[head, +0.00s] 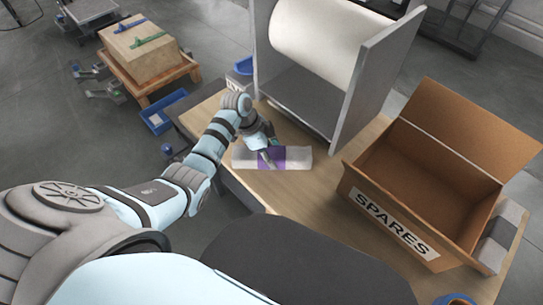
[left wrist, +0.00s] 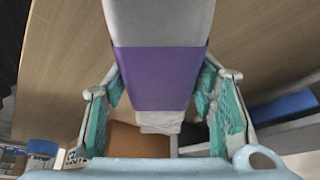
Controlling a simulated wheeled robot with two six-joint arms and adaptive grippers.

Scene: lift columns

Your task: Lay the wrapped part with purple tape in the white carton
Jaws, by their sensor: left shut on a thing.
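The wrapped part (head: 299,157) is a pale grey-white bundle with a purple tape band, at the left end of the wooden table. My left gripper (head: 269,157) is shut on it at the tape. In the left wrist view the wrapped part (left wrist: 160,78) lies between the teal finger pads of my left gripper (left wrist: 162,105). I cannot tell whether it touches the table. An open brown cardboard carton (head: 436,178) with a white SPARES label stands at the right; its visible inside looks empty. No white carton shows. My right gripper is not in view.
A grey stand with a large white roll (head: 325,35) rises behind the wrapped part. The wooden table (head: 300,205) is bare between part and carton. A grey block (head: 503,235) sits right of the carton. A blue bin (head: 165,112) and a box-laden stool are on the left.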

